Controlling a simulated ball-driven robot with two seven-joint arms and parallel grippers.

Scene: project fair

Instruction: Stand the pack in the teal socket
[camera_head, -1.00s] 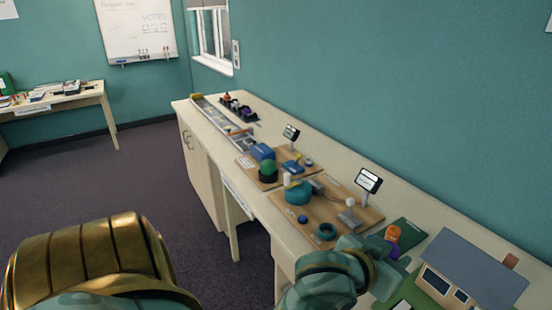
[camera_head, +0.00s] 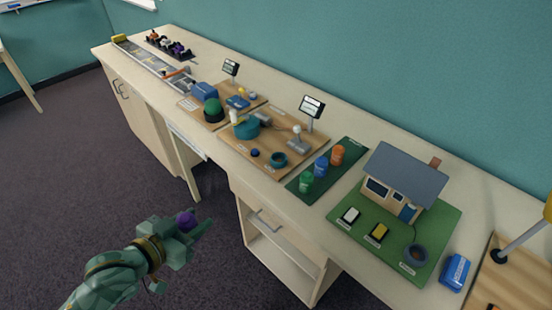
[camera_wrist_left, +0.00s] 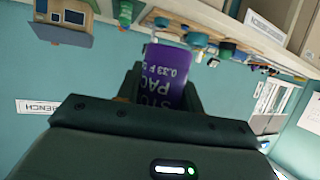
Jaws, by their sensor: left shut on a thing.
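A purple pack (camera_head: 185,219) with white lettering is held in my left gripper (camera_head: 190,231). It also shows in the left wrist view (camera_wrist_left: 168,72), between the fingers. In the head view the gripper is in front of the bench, over the floor side, with the pack's top showing. A teal ring-shaped socket (camera_head: 279,159) sits at the front of a wooden board, apart from the pack and up to its right. It looks empty. A darker ring (camera_head: 415,254) lies on the green house mat. My right gripper is not in view.
Green, blue and orange packs (camera_head: 338,155) stand on a dark green mat (camera_head: 318,183). A teal drum (camera_head: 247,127), a lever and a small screen (camera_head: 312,106) are around the socket's board. A model house (camera_head: 400,185) stands to the right. The bench front edge lies between gripper and socket.

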